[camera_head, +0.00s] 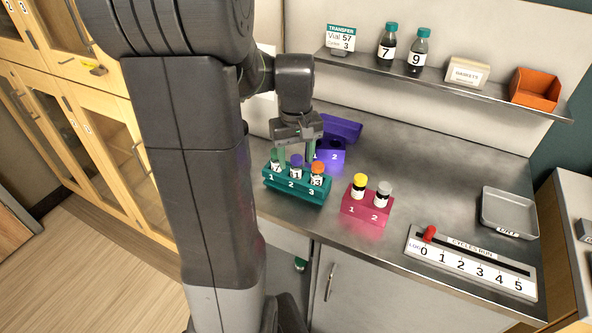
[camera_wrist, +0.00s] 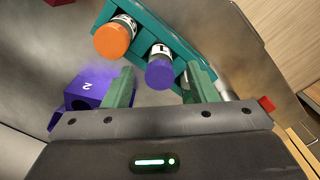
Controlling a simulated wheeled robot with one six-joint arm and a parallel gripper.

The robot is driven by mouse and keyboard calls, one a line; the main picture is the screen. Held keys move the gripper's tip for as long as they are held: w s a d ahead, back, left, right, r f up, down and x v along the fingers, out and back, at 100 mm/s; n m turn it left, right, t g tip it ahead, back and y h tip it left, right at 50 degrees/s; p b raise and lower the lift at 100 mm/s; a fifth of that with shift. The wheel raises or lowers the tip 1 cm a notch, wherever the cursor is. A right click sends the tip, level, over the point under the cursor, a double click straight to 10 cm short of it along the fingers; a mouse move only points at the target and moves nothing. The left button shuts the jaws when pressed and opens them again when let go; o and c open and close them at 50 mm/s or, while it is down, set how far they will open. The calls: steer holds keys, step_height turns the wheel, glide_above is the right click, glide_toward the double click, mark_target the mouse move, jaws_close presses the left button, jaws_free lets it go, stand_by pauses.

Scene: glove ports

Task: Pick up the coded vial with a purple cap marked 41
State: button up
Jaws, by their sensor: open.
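The purple-capped vial (camera_head: 296,168) stands in slot 2 of the teal rack (camera_head: 297,193). In the wrist view the purple cap (camera_wrist: 159,73) lies between the two green fingers of my gripper (camera_wrist: 161,86), nearer the middle than either finger. No contact shows. The orange-capped vial (camera_head: 317,174) is in slot 3 and also shows in the wrist view (camera_wrist: 113,39).
A purple rack (camera_head: 329,156) stands close behind the teal one. A red rack (camera_head: 366,206) with yellow-capped and grey-capped vials is at right. A counter strip with a red slider (camera_head: 470,264) and a grey tray (camera_head: 509,213) lie farther right. A shelf (camera_head: 450,83) runs along the wall.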

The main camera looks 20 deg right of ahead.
steer(key=shift+s+f, duration=0.15)
steer(key=shift+f, duration=0.4)
steer(key=c, duration=1)
